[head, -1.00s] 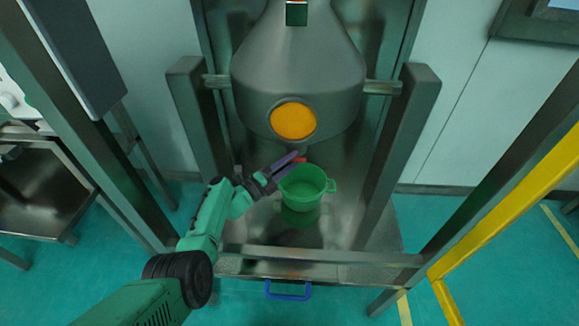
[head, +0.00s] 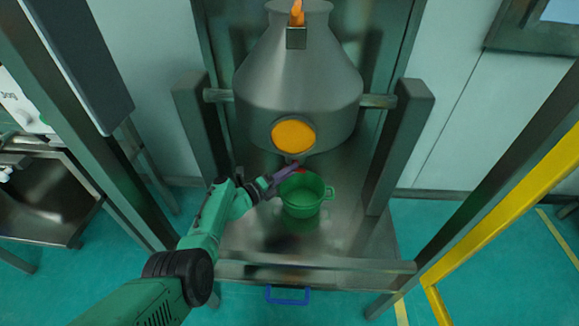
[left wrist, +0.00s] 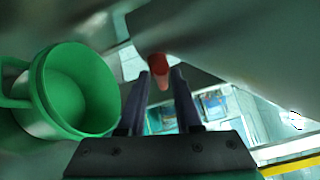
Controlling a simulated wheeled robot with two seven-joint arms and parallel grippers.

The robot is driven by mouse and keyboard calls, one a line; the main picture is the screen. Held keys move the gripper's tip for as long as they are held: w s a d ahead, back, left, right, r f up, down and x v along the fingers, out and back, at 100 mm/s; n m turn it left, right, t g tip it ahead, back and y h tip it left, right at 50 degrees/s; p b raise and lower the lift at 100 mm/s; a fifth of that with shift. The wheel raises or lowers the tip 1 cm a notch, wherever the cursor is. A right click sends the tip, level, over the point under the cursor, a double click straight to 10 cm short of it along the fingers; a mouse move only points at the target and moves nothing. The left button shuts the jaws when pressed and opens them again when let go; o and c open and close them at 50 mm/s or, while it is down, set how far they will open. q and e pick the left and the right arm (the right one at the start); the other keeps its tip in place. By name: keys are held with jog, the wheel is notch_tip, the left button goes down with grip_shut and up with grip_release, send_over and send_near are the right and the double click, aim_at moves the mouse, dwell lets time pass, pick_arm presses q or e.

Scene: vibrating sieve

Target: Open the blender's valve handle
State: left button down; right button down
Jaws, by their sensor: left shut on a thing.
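The blender (head: 300,85) is a large grey metal vessel with a round orange-yellow disc on its front, hung between two posts. Its red valve handle (head: 301,169) shows only as a small patch below the vessel, partly hidden by my fingers. In the left wrist view the red handle (left wrist: 158,68) lies between my dark fingertips. My left gripper (head: 291,170) reaches in from the left under the blender and is shut on the red handle. My right gripper is in neither view.
A green bucket (head: 305,197) with side handles stands on the metal platform (head: 340,245) just below the valve, close to my left fingers. The frame's posts stand on both sides. A yellow rail (head: 500,205) is at the right, and a metal cart (head: 35,200) at the left.

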pick_arm(q)
jog(key=shift+r+m+g+y+p, duration=0.2)
jog(key=shift+m+g+y+p, duration=0.4)
jog(key=shift+p, duration=0.85)
jog(key=shift+r+m+g+y+p, duration=0.15)
jog(key=shift+m+g+y+p, duration=0.15)
jog(key=shift+m+y+p, duration=0.8)
jog(key=shift+n+h+p, duration=0.3)
jog(key=shift+p, duration=0.05)
jog(key=c, duration=0.6)
grip_release()
jog(key=p+v, duration=1.2)
jog(key=v, duration=0.2)
jog(key=shift+s+a, duration=0.2)
